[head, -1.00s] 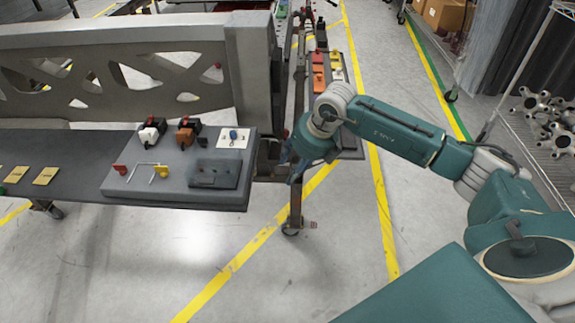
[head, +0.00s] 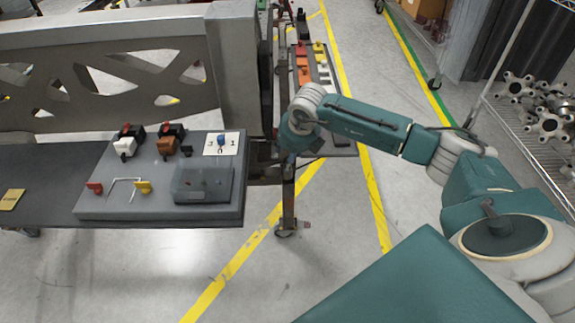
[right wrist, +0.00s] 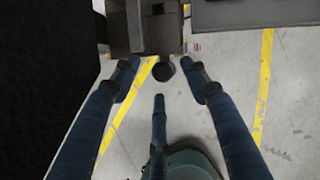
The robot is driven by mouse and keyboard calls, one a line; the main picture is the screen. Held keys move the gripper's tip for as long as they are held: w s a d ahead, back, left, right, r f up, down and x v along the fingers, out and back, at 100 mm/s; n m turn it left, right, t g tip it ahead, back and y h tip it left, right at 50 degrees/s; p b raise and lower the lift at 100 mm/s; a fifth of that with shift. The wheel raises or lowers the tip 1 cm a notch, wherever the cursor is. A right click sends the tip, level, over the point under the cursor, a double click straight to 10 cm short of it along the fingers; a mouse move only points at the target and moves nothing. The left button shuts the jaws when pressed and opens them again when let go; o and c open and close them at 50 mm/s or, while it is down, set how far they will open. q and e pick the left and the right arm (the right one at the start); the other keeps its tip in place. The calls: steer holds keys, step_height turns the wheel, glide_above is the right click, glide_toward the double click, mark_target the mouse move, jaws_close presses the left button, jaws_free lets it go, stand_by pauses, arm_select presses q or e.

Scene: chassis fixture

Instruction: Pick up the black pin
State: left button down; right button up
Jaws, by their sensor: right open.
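I cannot surely make out the black pin. A small dark upright item (head: 302,17) stands at the far end of the side shelf in the head view, too small to identify. My right gripper (right wrist: 163,85) is open and empty in the right wrist view, its blue fingers spread above the floor. In the head view the right gripper's end (head: 291,146) is just right of the grey board (head: 110,207), beside the fixture's corner, with its fingers mostly hidden. My left gripper is not in view.
The board carries switches, a white card (head: 221,144) and a dark clear box (head: 203,182). The side shelf (head: 342,146) with coloured blocks lies beyond my right arm. A caster (head: 285,230) stands below. A rack of metal parts (head: 548,122) is at right; floor in front is clear.

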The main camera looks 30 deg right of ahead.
steer(key=x, duration=0.2)
steer(key=shift+w+d+f, duration=0.1)
steer(key=shift+f, duration=0.25)
steer(key=shift+w+f, duration=0.1)
steer(key=shift+f, duration=0.1)
jaws_close()
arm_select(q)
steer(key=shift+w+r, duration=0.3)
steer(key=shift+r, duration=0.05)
arm_select(e)
steer(key=shift+r, duration=0.1)
steer(key=shift+d, duration=0.1)
steer(key=shift+w+r, duration=0.1)
steer(key=shift+r, duration=0.05)
